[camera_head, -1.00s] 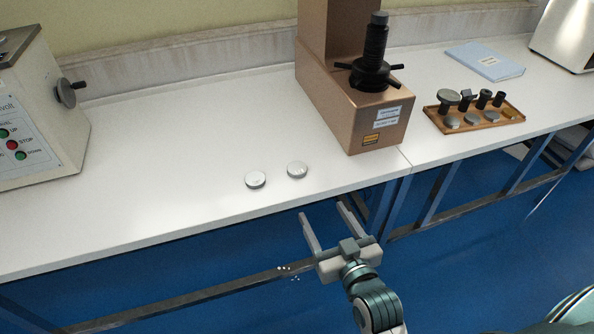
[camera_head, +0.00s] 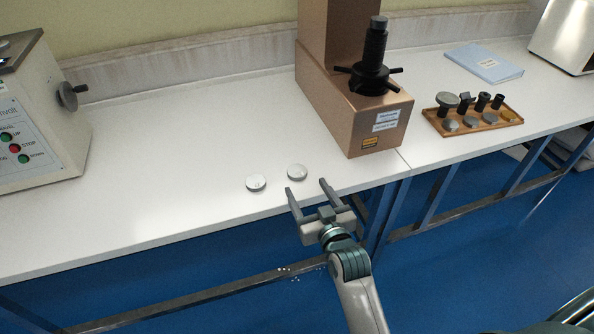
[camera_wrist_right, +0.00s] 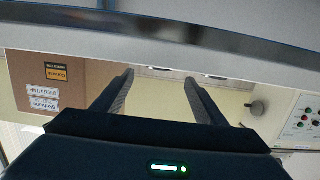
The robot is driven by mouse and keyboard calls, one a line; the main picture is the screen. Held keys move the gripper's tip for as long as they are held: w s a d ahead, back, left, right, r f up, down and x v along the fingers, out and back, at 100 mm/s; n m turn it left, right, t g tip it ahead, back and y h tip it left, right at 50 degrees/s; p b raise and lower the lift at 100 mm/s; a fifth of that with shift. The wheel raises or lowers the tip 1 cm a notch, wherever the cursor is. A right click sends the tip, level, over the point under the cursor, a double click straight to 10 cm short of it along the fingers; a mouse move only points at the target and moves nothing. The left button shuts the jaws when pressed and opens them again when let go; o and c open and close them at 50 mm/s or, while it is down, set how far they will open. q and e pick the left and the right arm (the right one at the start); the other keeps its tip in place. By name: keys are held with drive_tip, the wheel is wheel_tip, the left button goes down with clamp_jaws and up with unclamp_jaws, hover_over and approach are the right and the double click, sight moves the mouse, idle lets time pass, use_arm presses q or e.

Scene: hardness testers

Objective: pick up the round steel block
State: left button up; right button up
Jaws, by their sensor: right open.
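Two round steel blocks lie flat on the white bench near its front edge in the head view: a left one (camera_head: 256,183) and a right one (camera_head: 297,172). I cannot tell which one the task means. My right gripper (camera_head: 307,187) is open and empty at the front edge, its fingers pointing toward the bench, just in front of the right block and apart from it. The right wrist view, upside down, shows the open fingers (camera_wrist_right: 160,82) and thin slivers past the bench edge that seem to be the blocks. My left gripper is not in view.
A copper-coloured tester (camera_head: 362,115) with a black spindle stands behind and right of the gripper. A wooden tray (camera_head: 487,124) of parts and a blue booklet (camera_head: 484,63) lie farther right. A pale tester (camera_head: 40,125) stands at left. The bench's middle left is clear.

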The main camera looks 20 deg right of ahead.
sight(297, 171)
drive_tip(key=shift+w+f, duration=0.1)
drive_tip(key=shift+w, duration=0.55)
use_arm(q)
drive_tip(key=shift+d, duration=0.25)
use_arm(e)
drive_tip(key=shift+w, duration=0.45)
drive_tip(key=shift+w+a+f+p, duration=0.15)
drive_tip(key=shift+w+p, duration=0.1)
drive_tip(key=shift+w, duration=0.85)
drive_tip(key=shift+w+d+f+p, duration=0.15)
drive_tip(key=shift+w+p, duration=0.1)
drive_tip(key=shift+w, duration=0.8)
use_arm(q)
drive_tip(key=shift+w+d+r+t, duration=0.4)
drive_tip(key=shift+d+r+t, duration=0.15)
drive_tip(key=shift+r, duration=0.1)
use_arm(e)
drive_tip(key=shift+a, duration=0.1)
drive_tip(key=shift+c, duration=0.5)
drive_tip(key=c, duration=1.3)
